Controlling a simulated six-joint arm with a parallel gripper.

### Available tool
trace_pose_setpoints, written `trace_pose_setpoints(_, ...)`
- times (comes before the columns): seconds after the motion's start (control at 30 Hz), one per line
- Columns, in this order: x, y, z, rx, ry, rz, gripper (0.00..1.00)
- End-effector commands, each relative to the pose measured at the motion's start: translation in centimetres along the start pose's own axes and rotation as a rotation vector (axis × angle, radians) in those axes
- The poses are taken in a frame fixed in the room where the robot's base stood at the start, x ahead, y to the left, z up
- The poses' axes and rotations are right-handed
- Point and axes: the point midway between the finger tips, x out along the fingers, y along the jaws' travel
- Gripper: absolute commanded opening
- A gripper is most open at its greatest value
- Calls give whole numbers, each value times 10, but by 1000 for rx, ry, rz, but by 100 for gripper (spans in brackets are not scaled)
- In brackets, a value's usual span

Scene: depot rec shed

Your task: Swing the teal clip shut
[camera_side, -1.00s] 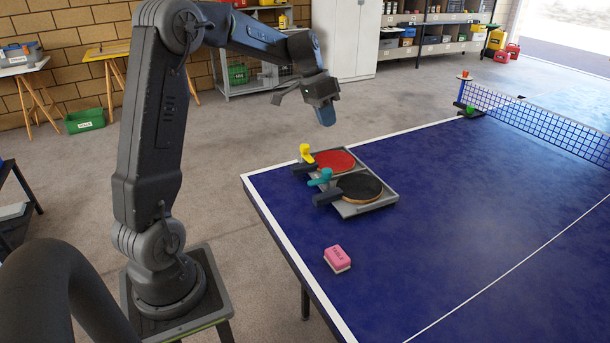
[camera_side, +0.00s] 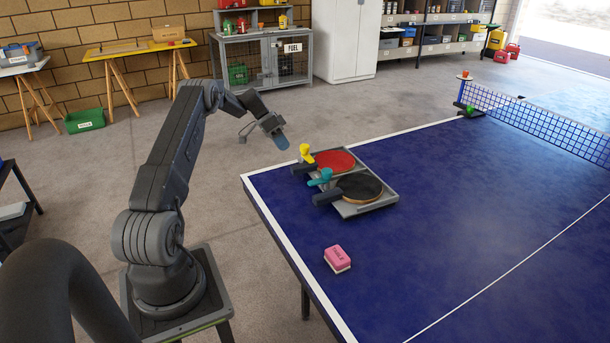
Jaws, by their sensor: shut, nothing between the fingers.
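The teal clip (camera_side: 321,178) is on the grey paddle tray (camera_side: 376,207), by the handle of the black paddle (camera_side: 359,187). It looks tilted across the handle; I cannot tell from this view whether it is open or shut. A yellow clip (camera_side: 305,152) stands by the handle of the red paddle (camera_side: 336,161) in the same tray. My gripper (camera_side: 282,142) is shut and empty. It is in the air to the left of and above the yellow clip, apart from both clips.
The tray lies near the left corner of the blue table (camera_side: 470,220). A pink box-shaped block (camera_side: 337,258) lies in front of it near the edge. The net (camera_side: 540,120) is far to the right. The table right of the tray is clear.

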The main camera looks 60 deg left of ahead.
Motion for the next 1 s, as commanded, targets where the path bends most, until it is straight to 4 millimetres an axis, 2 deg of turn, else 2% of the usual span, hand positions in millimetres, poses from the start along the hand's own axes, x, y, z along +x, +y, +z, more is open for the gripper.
trace_pose_setpoints(0.23,1,1,0,-1,-1,0,0)
trace_pose_setpoints(0.37,11,1,-1,-1,-2,2,0)
trace_pose_setpoints(0.47,26,1,0,-2,-4,3,0)
trace_pose_setpoints(0.83,103,2,0,-2,-4,3,0)
trace_pose_setpoints(1.0,110,20,-1,-2,-3,1,0)
